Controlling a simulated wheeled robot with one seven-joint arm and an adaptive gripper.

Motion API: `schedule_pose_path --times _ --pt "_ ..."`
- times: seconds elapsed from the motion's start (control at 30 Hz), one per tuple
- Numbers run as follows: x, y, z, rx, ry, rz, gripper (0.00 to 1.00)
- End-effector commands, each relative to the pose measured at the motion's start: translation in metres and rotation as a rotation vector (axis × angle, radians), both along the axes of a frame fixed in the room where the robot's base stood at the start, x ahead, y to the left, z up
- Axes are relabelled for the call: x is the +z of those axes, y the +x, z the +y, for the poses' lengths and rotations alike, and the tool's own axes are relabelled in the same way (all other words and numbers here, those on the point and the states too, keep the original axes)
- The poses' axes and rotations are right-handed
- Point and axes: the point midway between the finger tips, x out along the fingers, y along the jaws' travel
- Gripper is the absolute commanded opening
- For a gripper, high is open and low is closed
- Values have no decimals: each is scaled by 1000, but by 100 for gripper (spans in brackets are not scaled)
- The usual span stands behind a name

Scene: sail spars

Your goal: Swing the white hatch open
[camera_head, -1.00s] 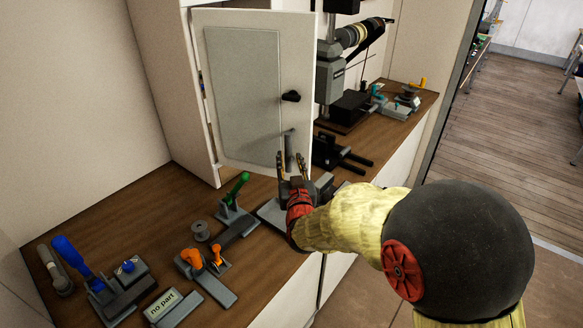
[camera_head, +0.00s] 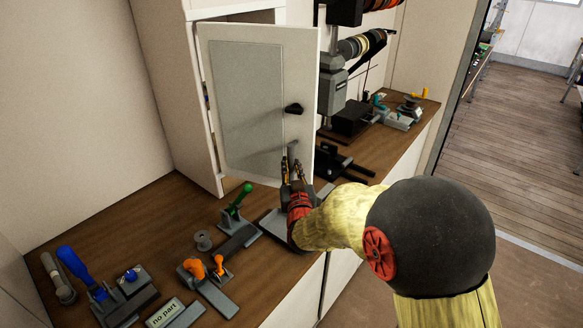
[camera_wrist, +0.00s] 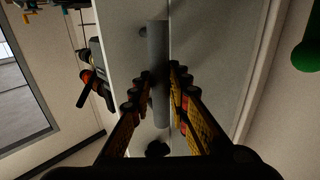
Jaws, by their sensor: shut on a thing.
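The white hatch (camera_head: 247,110) is a panelled door on the cabinet at the back of the bench, with its left edge at the cabinet's side. It stands at an angle to the cabinet, though how far is hard to judge. A black knob (camera_head: 293,109) sits on its right half. Below it is a grey bar handle (camera_head: 293,150), upright in the wrist view (camera_wrist: 158,60). My gripper (camera_head: 292,168) is at the handle's lower part. In the wrist view its fingers (camera_wrist: 160,92) are on both sides of the bar, shut on it. The fingertip contact is partly hidden.
Several clamps stand on the brown bench (camera_head: 120,220), among them a green-handled one (camera_head: 238,197) and a blue-handled one (camera_head: 75,265). A grey base lies under my gripper. A drill-like machine (camera_head: 335,85) stands right of the hatch. Open floor (camera_head: 490,160) lies right.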

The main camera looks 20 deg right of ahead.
Motion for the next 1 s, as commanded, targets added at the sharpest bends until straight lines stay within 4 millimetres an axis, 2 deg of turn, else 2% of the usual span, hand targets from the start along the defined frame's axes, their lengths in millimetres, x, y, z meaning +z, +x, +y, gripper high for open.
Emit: schedule_pose_path --times 0.5,0.53,0.9,1.0 --pt "-1 -30 38 4 0 2 0" --pt "-1 -29 38 3 0 2 19" --pt "0 -29 36 1 0 1 39" --pt "0 -29 36 1 0 1 39"
